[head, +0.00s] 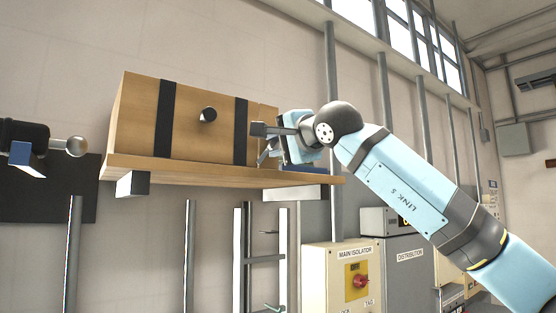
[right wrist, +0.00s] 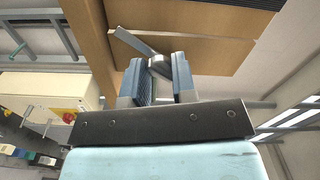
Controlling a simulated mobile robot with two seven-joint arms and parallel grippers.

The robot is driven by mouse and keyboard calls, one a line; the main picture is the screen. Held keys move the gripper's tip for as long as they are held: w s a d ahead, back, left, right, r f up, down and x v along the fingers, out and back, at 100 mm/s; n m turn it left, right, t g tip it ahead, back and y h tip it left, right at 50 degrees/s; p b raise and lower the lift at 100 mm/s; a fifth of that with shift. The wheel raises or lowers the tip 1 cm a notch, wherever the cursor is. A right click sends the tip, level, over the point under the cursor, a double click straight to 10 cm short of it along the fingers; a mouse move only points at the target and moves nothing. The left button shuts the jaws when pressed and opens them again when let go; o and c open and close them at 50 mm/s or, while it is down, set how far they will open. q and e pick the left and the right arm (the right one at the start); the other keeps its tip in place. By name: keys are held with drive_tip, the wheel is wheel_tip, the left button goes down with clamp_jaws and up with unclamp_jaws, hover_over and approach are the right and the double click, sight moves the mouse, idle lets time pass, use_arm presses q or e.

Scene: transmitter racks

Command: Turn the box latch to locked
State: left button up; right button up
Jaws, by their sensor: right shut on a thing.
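The wooden box (head: 137,115) has two black straps and a dark round knob on its long face. It sits on a wooden shelf (head: 200,172). My right gripper (head: 272,147) is at the box's right end. In the right wrist view, the blue fingers of this gripper (right wrist: 158,75) are closed on the middle of the grey latch (right wrist: 137,44). The latch bar slants up and left from the fingers, against the wooden side. The fingers hide part of the latch. My left gripper (head: 35,158) shows partly at the left edge, away from the box; its jaw opening is unclear.
A shiny ball (head: 78,146) shows beside the left gripper. Below the shelf stand a main isolator cabinet (head: 335,280) with a red switch and a grey distribution cabinet (head: 400,270). Vertical pipes (head: 333,120) run up the wall behind my right arm.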

drive_tip(key=m+b, duration=0.2)
drive_tip(key=m, duration=0.1)
drive_tip(key=shift+f, duration=0.15)
drive_tip(key=m+b, duration=0.4)
drive_tip(key=m, duration=0.1)
drive_tip(key=shift+m+b, duration=0.35)
drive_tip(key=shift+m, duration=0.45)
drive_tip(key=shift+m+b, duration=0.4)
drive_tip(key=shift+m, duration=0.4)
drive_tip(key=shift+o, duration=0.2)
drive_tip(key=shift+m, duration=0.3)
drive_tip(key=shift+r, duration=0.2)
drive_tip(key=o, duration=0.9)
